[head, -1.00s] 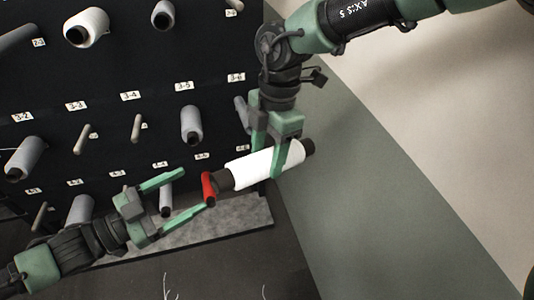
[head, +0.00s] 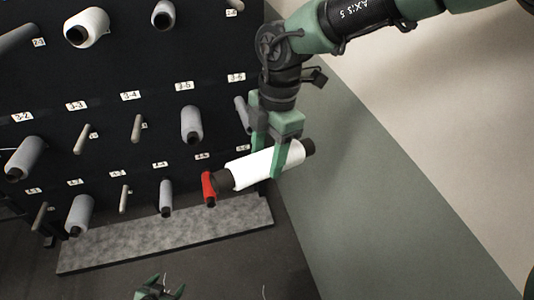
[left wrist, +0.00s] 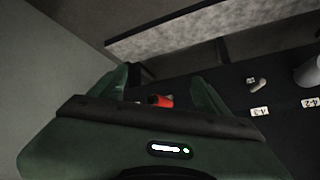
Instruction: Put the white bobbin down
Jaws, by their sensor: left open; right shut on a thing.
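The white bobbin (head: 248,170) has a dark core showing at both ends and lies tilted in my right gripper (head: 275,158). My right gripper is shut around the bobbin's white body and holds it in front of the rack's right edge. A red bobbin (head: 208,188) is on the rack's lower row, just left of the white bobbin's dark lower end; it also shows in the left wrist view (left wrist: 160,101). My left gripper (head: 165,289) is open and empty at the bottom edge of the head view, mostly cut off.
The black rack (head: 110,140) carries several grey and white bobbins and bare pegs with numbered labels. A grey speckled ledge (head: 170,235) runs along its foot.

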